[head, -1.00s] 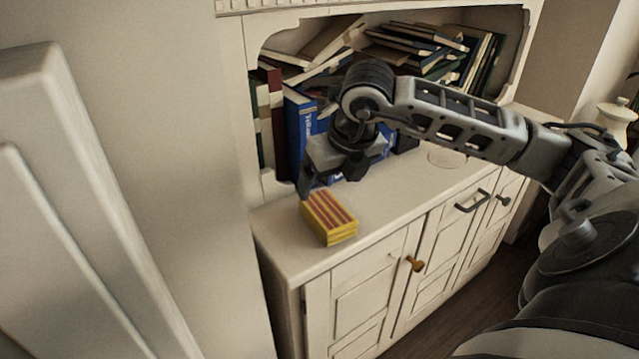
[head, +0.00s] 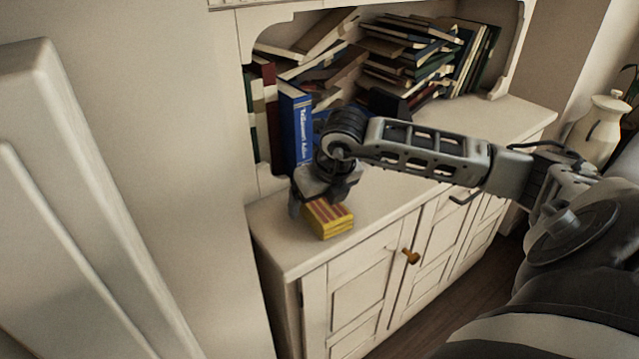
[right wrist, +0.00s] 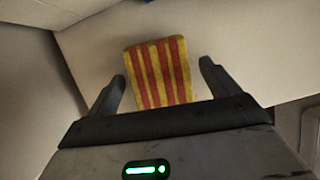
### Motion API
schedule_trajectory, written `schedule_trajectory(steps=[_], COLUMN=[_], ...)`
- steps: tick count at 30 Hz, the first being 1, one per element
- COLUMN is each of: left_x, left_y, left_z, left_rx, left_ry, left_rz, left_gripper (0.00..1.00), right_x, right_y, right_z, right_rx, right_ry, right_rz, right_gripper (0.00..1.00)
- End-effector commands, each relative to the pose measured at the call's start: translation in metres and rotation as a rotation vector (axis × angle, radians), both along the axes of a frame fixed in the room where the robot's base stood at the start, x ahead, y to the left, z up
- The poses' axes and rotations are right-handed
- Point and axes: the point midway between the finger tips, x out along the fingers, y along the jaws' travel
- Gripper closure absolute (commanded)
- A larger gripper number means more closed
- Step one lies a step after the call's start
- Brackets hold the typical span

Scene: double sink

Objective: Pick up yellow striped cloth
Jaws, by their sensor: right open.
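The yellow cloth with red stripes (head: 331,222) is a folded block on the white cabinet top, near its front left. In the right wrist view the cloth (right wrist: 159,72) lies between the two fingers. My right gripper (head: 318,212) is right above the cloth in the head view, pointing down and hiding its back part. In the right wrist view my right gripper (right wrist: 163,80) is open, with a finger on each side of the cloth and a gap on both sides. My left gripper is not in view.
The white cabinet (head: 290,252) has free room on its top around the cloth. A blue book (head: 294,128) stands behind the gripper, with several piled books (head: 415,60) in the niche. A white vase (head: 596,130) is at the far right.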

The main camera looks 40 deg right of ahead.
Motion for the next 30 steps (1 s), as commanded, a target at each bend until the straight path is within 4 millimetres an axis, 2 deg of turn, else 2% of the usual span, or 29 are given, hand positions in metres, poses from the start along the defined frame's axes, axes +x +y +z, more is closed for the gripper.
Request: schedule_trajectory(steps=[30], left_x=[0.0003], left_y=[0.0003], left_z=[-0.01], left_rx=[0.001], left_ry=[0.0], left_rz=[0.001], left_gripper=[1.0], right_x=[-0.0001], right_y=[-0.0001], right_z=[-0.005], right_rx=[0.0], right_ry=[0.0], right_rz=[0.0], right_gripper=[0.13])
